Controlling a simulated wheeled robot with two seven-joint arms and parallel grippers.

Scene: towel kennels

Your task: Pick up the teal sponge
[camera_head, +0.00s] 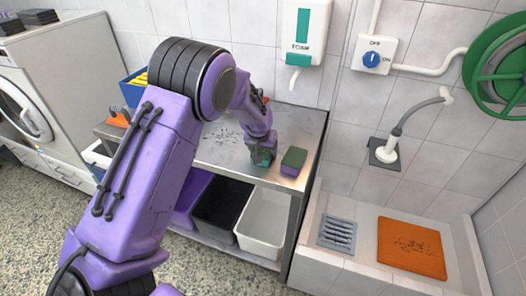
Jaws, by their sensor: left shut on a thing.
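My left gripper (261,154) is over the metal table, near its front right part, with the purple arm reaching in from the left. It is shut on the teal sponge (263,160), which shows only as a small teal patch between and below the fingers. The fingers hide most of the sponge, and I cannot tell whether it still touches the table. My right gripper is out of view.
A green and purple sponge (293,161) sits close to the right of the gripper on the metal table (222,150). Bins, one black (222,203) and one white (264,222), stand below. A soap dispenser (304,35) hangs above. A tub with an orange mat (411,247) is at right.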

